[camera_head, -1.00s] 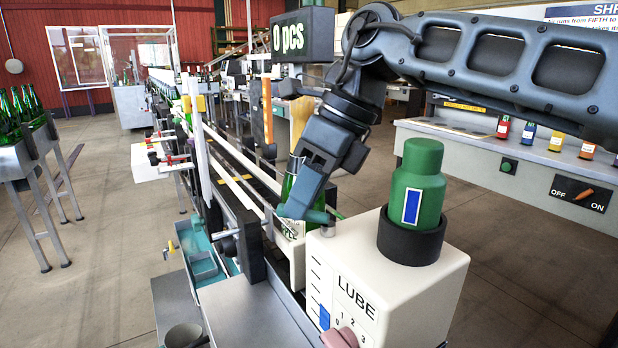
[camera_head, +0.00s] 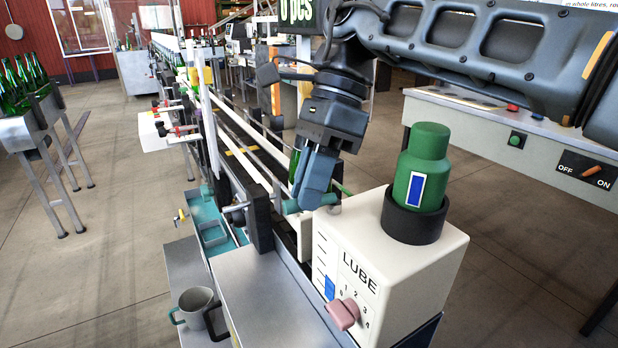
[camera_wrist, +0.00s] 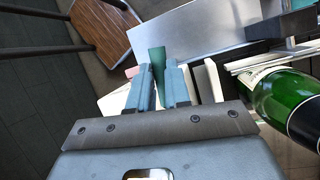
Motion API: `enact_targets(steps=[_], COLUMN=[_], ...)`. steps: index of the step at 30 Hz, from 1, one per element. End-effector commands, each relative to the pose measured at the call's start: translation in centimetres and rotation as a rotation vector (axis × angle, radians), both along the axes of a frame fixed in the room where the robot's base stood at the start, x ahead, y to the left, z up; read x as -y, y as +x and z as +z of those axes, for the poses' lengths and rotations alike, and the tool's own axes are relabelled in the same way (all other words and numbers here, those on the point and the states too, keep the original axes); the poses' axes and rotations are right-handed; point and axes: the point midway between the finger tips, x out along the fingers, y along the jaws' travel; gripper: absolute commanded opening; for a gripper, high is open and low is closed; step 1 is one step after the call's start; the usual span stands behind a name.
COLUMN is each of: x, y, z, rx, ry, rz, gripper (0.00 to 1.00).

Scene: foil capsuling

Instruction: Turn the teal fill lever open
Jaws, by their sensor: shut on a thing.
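The teal fill lever (camera_head: 291,207) shows in the head view low beside my gripper (camera_head: 312,198), next to the conveyor and just behind the white LUBE box. In the wrist view a teal-green piece, the lever (camera_wrist: 157,62), stands between the two blue-grey fingers of my gripper (camera_wrist: 160,85). The fingers are shut on it. They hide most of the lever in the head view, so its exact angle is hard to tell.
The LUBE box (camera_head: 390,255) carries a green bottle-shaped container (camera_head: 422,165) and a pink knob (camera_head: 343,313). A grey mug (camera_head: 196,302) stands front left.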

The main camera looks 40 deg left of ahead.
Motion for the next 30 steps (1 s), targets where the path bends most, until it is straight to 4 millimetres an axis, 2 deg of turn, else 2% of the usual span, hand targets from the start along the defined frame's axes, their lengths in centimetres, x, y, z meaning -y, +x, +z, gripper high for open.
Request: enact_targets(steps=[17, 18, 25, 30], x=[0.12, 0.12, 0.11, 0.11], y=[0.02, 0.02, -0.02, -0.04], z=[0.03, 0.03, 0.02, 0.0], rx=[0.002, 0.003, 0.002, 0.002], ry=[0.0, 0.0, 0.0, 0.0], rz=[0.033, 0.033, 0.033, 0.033], gripper=[0.0, 0.19, 0.41, 0.43])
